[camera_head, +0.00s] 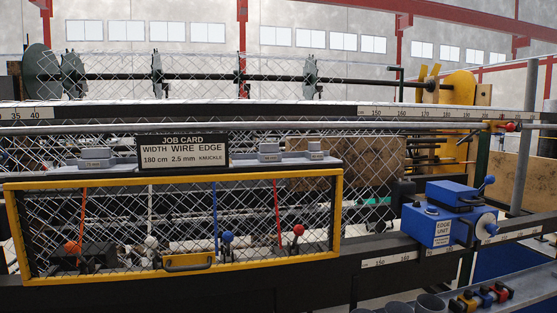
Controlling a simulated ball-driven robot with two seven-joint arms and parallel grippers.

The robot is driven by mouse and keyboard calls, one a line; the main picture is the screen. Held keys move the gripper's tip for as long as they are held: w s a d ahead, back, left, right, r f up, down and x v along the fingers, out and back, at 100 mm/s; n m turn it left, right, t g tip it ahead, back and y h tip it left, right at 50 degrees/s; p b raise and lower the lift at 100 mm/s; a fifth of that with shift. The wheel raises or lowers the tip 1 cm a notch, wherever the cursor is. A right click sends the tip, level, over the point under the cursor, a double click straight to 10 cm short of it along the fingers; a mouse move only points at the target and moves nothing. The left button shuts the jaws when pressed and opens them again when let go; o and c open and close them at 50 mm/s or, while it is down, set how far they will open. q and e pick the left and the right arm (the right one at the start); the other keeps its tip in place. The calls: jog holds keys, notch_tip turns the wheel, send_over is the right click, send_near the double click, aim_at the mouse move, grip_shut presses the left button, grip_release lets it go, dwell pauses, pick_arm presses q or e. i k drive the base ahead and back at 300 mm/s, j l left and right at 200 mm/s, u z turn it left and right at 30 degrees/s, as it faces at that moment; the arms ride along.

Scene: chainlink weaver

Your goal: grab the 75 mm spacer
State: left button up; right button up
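Three grey spacer blocks sit on the ledge along the top of the yellow-framed guard. The widest block (95,162) is at the left, beside the job card, with a small label that is too small to read with certainty. Two narrower blocks are right of the card: a middle one (269,157) and a small one (315,155) at the far right. I cannot tell for sure which is the 75 mm spacer. Neither of my grippers shows in the head view.
The job card (183,152) stands upright between the blocks. Below is the yellow-framed mesh guard (335,215) with a handle (188,263). A blue edge unit (440,222) with levers stands at right.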

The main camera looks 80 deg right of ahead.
aim_at(93, 158)
jog(key=z, duration=2.35)
